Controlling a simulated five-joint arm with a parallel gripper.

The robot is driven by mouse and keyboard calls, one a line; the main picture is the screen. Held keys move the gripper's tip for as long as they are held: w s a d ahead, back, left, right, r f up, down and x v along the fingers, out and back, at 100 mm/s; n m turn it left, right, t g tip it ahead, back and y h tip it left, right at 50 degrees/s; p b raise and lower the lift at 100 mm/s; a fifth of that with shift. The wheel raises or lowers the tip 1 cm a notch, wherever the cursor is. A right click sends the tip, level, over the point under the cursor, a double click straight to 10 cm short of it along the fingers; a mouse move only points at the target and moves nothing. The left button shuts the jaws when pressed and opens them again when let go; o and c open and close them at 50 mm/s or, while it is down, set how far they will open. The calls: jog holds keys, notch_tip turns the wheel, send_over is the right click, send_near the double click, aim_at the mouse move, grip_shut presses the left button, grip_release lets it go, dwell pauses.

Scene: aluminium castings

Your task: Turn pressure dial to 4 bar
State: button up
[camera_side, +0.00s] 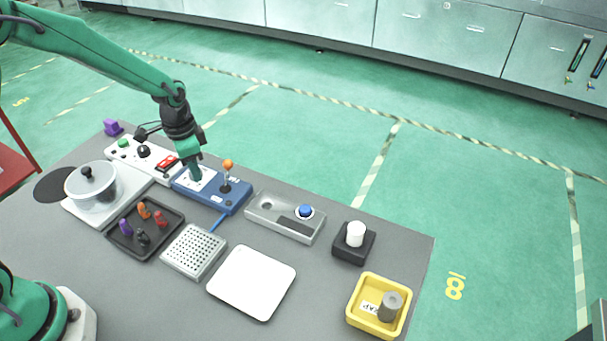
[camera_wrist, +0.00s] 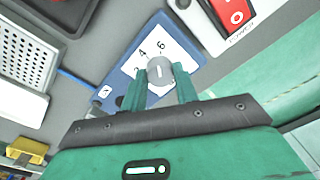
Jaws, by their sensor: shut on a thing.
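The pressure dial (camera_wrist: 160,72) is a round grey knob with a white pointer line on a white plate (camera_wrist: 150,45). The numbers 4 and 6 show on the plate beside the dial. The dial's plate is on the blue box (camera_side: 232,203), which also carries an orange-topped lever (camera_side: 228,167). My gripper (camera_wrist: 160,85) is shut on the dial, one green finger on each side. In the side view my gripper (camera_side: 195,173) reaches down onto the white plate and hides the dial. Part of the plate's scale is covered by the fingers.
A white panel with a red rocker switch (camera_side: 167,163) stands close left of the blue box. A grey box with a blue button (camera_side: 305,211) is to the right. A black tray (camera_side: 128,244) of coloured pegs and a perforated block (camera_side: 194,251) lie in front.

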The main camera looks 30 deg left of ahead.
jog(key=n, duration=0.4)
jog(key=shift+s+d, duration=0.1)
jog(key=shift+d, duration=0.1)
jog(key=shift+f+n+g, duration=0.1)
jog(key=shift+n+g, duration=0.2)
jog(key=shift+n, duration=1.6)
jog(key=o, duration=1)
jog(key=shift+c, duration=0.2)
jog(key=shift+a, duration=0.1)
